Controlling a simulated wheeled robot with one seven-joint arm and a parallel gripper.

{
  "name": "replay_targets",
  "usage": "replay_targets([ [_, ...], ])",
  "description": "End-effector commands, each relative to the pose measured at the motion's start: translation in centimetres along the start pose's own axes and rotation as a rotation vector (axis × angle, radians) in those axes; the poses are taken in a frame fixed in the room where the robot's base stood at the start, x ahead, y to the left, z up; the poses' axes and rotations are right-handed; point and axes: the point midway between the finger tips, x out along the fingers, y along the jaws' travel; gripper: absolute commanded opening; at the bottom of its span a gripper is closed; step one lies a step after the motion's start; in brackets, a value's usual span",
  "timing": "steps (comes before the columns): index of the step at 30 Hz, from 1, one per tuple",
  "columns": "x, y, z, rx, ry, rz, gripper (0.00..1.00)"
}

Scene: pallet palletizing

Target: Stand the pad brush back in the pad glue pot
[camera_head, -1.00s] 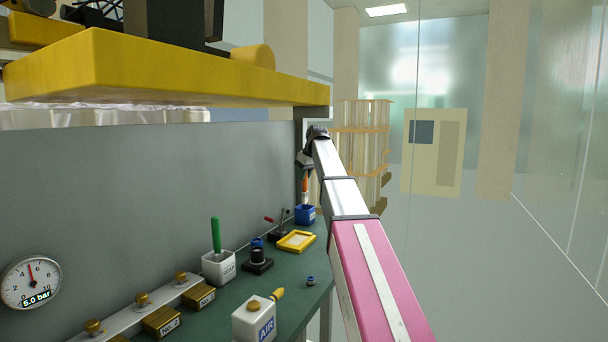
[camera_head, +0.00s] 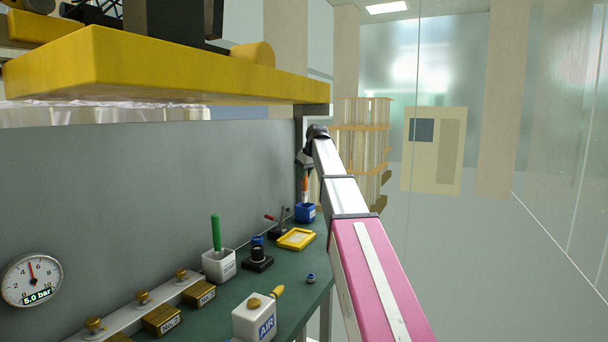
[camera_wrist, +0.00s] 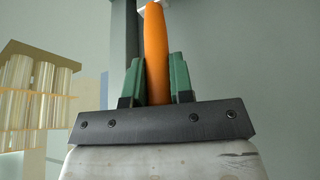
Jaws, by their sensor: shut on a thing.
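An orange-handled brush (camera_head: 305,188) is upright at the far end of the bench, directly over a small blue pot (camera_head: 305,214). Its lower end meets the pot's opening in the picture; I cannot tell how deep it is inside. My gripper (camera_head: 305,162) is above the pot. In the wrist view, the green fingers of my gripper (camera_wrist: 157,84) are shut on the orange handle (camera_wrist: 156,45), one on each side. The bristles are hidden in that view.
A white pot (camera_head: 219,267) holds a green-handled brush (camera_head: 215,234). A yellow tray (camera_head: 296,239), a black stamp-like tool (camera_head: 257,260) and a white AIR box (camera_head: 254,318) stand on the green bench. A yellow shelf (camera_head: 170,75) overhangs the bench.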

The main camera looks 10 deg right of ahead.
Motion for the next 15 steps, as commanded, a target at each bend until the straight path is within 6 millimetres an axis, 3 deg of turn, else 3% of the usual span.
replay_targets([
  [15, 1.6, 0.0, 0.8, 0.0, -0.001, 0.0, 0.0],
])
